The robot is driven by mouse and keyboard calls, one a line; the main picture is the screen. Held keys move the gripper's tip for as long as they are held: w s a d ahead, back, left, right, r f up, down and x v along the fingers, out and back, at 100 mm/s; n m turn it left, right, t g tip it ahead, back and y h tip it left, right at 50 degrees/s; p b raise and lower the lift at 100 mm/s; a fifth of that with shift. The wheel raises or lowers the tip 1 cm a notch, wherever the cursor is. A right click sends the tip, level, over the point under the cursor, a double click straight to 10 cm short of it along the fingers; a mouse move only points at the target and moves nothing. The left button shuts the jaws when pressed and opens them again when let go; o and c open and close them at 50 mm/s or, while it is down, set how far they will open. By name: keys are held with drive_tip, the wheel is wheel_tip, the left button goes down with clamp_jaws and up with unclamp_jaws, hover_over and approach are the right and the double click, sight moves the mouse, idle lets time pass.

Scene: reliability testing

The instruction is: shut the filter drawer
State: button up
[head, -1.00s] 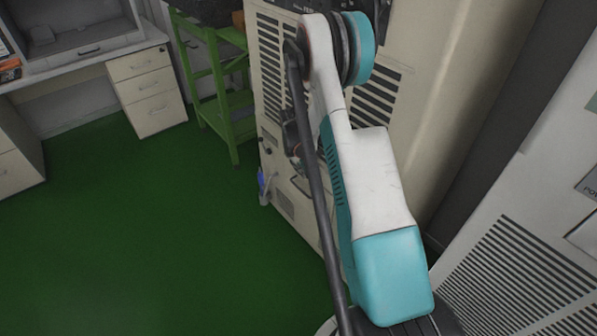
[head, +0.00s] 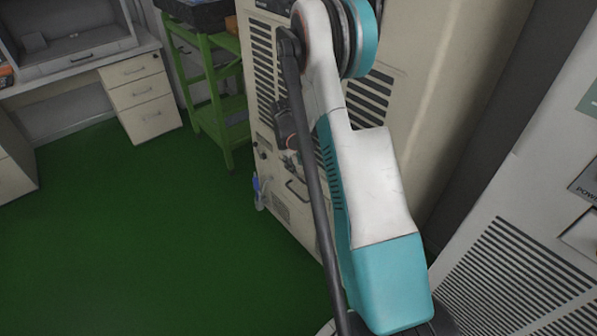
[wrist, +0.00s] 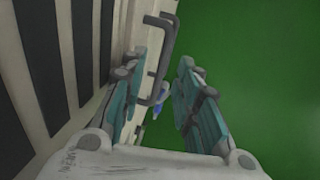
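A beige machine (head: 400,40) with dark vent slots stands behind my arm. A dark bar handle (wrist: 160,60) sticks out from its face in the wrist view. A handle also shows low on the machine in the head view (head: 297,190). I cannot make out the filter drawer's outline or how far out it sits. My gripper (wrist: 163,66) is open, with teal-lined fingers apart. The handle appears between and beyond the fingertips, and no contact is visible. In the head view my arm's links hide most of the gripper and part of the machine's front.
A green trolley (head: 218,105) stands left of the machine. A white drawer unit (head: 140,95) is under the bench at the far left. A blue item (head: 257,187) sits at the machine's lower corner. Another vented machine (head: 500,270) is close at right. Green floor (head: 130,230) is clear.

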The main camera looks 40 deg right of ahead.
wheel_tip(320, 180, up, 7)
drive_tip(key=a, duration=0.1)
drive_tip(key=shift+a, duration=0.15)
drive_tip(key=shift+r, duration=0.1)
idle(0.4)
